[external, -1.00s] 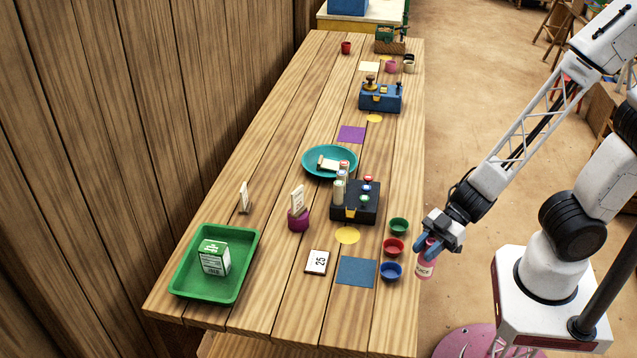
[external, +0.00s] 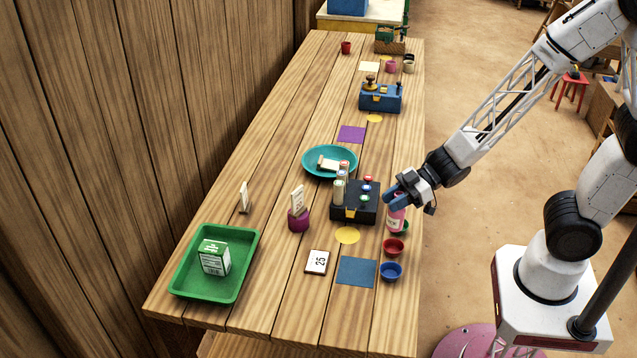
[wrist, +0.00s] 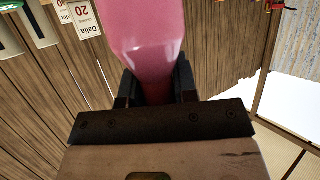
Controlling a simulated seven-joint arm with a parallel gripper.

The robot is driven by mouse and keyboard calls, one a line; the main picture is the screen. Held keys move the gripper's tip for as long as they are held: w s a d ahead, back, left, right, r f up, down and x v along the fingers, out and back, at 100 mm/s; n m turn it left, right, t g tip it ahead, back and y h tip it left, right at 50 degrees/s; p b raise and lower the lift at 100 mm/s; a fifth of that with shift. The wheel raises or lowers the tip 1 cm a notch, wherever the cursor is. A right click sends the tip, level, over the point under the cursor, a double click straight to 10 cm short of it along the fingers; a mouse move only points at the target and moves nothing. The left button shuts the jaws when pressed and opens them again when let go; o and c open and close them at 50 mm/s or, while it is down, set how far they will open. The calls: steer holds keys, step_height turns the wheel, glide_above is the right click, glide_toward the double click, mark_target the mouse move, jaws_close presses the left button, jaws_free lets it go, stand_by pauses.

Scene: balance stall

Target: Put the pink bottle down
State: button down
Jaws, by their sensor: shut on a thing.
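The pink bottle (external: 396,217) has a white label and hangs upright from my gripper (external: 392,196) in the external view. My gripper is shut on its upper part. The bottle shows in front of the green cup, hiding most of it, just right of the black box. I cannot tell how far its base is above the table. In the wrist view the pink bottle (wrist: 147,35) fills the top middle, between the dark fingers of my gripper (wrist: 158,88).
The black box (external: 345,214) with coloured knobs stands left of the bottle. A green cup (external: 404,227), red cup (external: 393,247) and blue cup (external: 390,271) line the table's right edge. A yellow disc (external: 347,235), blue square (external: 357,271) and green tray (external: 184,287) lie leftward. The table's (external: 290,320) front is clear.

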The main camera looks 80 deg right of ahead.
steer(key=d+r+m+t+h, duration=0.1)
steer(key=d+m+h, duration=0.4)
steer(key=d, duration=3)
steer(key=shift+w+d+r+m+t+h, duration=0.2)
steer(key=shift+m+t+h, duration=0.25)
steer(key=shift+h, duration=0.25)
steer(key=shift+f, duration=2)
steer(key=shift+f, duration=0.15)
steer(key=shift+f, duration=1.85)
steer(key=shift+f, duration=0.15)
